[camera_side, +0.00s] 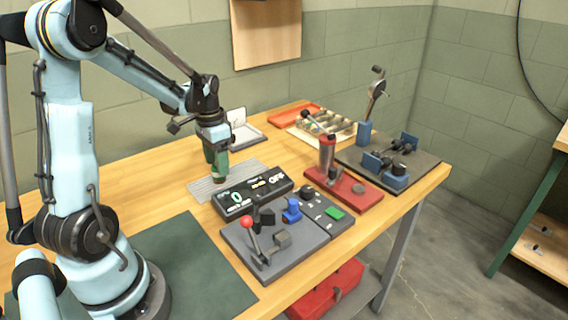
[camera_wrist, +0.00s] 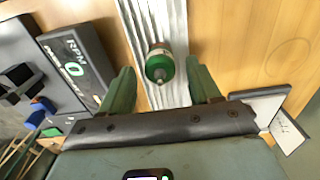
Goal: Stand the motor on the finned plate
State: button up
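In the side view my gripper (camera_side: 217,163) points down over the finned plate (camera_side: 203,190). The motor's lower end (camera_side: 220,179) shows just under the fingers, at the plate. The fingers hide the rest of the motor there.
A black RPM display box (camera_side: 252,193) stands close to the right of the plate, showing 0. In front of it is a grey switch panel (camera_side: 245,245) with a red-knobbed lever. A red lever press (camera_side: 328,160) stands farther right.

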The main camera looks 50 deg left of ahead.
jog(key=shift+r, duration=0.1)
notch_tip(320, 180, up, 12)
jog(key=s+d+f+t, duration=0.1)
jog(key=d+t, duration=0.2)
jog(key=d, duration=0.7)
jog(key=s+d+f+t, duration=0.1)
jog(key=d+t, duration=0.3)
jog(key=d, duration=0.7)
jog(key=shift+d+f, duration=0.3)
jog(key=shift+f, duration=0.45)
